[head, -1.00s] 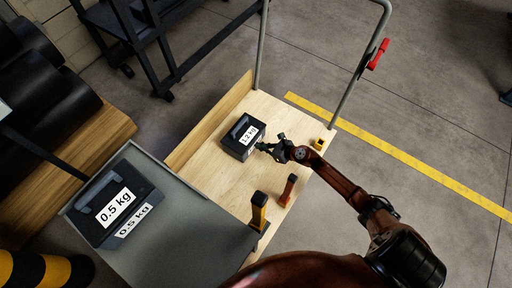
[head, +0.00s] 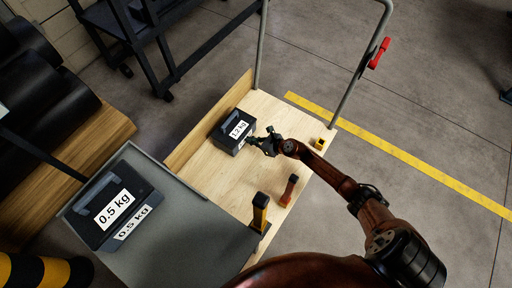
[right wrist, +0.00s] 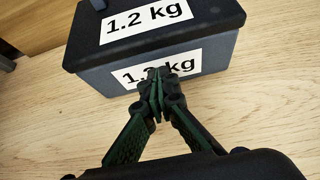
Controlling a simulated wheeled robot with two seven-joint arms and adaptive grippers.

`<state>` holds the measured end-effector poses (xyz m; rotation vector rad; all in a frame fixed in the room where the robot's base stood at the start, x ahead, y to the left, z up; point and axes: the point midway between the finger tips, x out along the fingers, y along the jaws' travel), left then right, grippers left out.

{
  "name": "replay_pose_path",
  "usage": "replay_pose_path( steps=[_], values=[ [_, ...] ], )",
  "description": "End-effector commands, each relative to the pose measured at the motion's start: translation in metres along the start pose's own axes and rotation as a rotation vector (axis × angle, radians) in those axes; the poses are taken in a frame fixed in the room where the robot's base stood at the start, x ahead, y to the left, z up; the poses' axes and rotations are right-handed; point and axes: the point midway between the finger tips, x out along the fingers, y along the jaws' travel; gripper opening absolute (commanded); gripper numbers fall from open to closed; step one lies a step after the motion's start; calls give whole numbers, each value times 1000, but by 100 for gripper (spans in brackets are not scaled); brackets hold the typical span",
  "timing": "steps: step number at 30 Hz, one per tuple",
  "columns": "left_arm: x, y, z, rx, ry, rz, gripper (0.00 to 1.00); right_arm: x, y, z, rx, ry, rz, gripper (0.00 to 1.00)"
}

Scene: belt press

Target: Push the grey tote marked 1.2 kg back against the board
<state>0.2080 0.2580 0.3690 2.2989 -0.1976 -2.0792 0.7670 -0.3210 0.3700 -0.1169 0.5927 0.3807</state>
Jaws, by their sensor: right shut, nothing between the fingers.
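The grey tote marked 1.2 kg (head: 232,131) has a black lid and stands upright on the wooden deck (head: 215,177). Behind it, along the deck's left edge, stands the wooden board (head: 208,120); a small gap seems to show between them. My right gripper (head: 257,142) is shut and empty at the tote's near right side. In the right wrist view its fingertips (right wrist: 158,78) overlap the label on the tote's front face (right wrist: 205,60); they look at or very near that face. My left gripper is not in view.
A second tote marked 0.5 kg (head: 117,205) sits on the grey surface (head: 185,240) at the left. An orange-red post (head: 289,190) and a yellow-black post (head: 259,212) stand at the deck's near edge. A metal handle frame (head: 358,75) rises at the far right.

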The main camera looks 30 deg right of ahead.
Motion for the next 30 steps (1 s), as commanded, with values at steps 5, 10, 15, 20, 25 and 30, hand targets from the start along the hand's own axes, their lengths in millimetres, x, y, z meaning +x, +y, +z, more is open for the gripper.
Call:
replay_pose_path(
  steps=[5,10,15,20,25,30],
  values=[
    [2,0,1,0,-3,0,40,10,0,7,-1,-2,0,0],
    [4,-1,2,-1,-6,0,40,18,0,13,-1,-3,0,0],
    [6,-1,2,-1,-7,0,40,24,0,17,-1,-2,0,0],
    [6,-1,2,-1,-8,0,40,25,0,18,-1,-2,0,0],
    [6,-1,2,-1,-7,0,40,25,0,19,-1,-2,0,0],
    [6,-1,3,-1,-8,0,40,27,0,20,-1,-3,0,0]
  ],
)
